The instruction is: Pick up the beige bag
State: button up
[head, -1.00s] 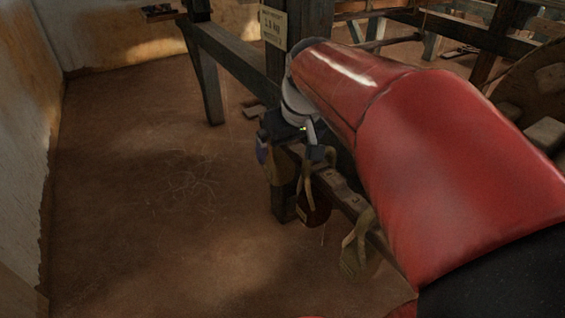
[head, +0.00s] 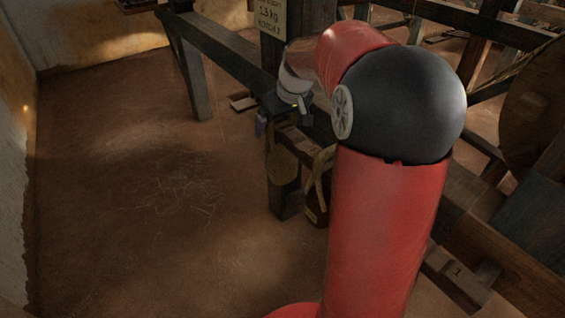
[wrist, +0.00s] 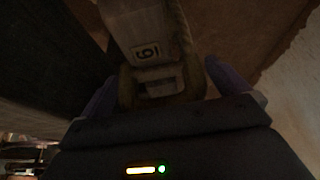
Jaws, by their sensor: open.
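A beige bag (head: 283,166) hangs from the wooden rail, just below my gripper (head: 277,125) in the head view. My gripper is open, and one bluish finger shows at its left side. In the wrist view my gripper (wrist: 162,82) has its two purple fingers spread on either side of a numbered wooden peg. A beige-olive strap (wrist: 188,50), seemingly the bag's, loops around this peg between the fingers. I cannot tell whether the fingers touch the strap. The bag's body is hidden or too dark in the wrist view.
A dark red bag (head: 318,205) with pale straps hangs to the right, partly behind my arm. A wooden post carries a sign (head: 270,20) reading 1.5 kg. A numbered block (head: 457,272) lies lower right. The earthen floor (head: 130,220) at left is clear.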

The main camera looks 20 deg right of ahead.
jog(key=shift+w+f, duration=0.15)
jog(key=shift+f, duration=0.15)
jog(key=shift+c, duration=0.4)
jog(key=shift+r, duration=0.1)
jog(key=c, duration=1.4)
jog(key=shift+r, duration=0.15)
jog(key=shift+r, duration=1.7)
jog(key=s+a, duration=0.1)
jog(key=a, duration=0.8)
jog(key=s+a, duration=0.2)
jog(key=a, duration=0.6)
jog(key=shift+s+a, duration=0.25)
jog(key=shift+a, duration=0.15)
jog(key=shift+f, duration=0.1)
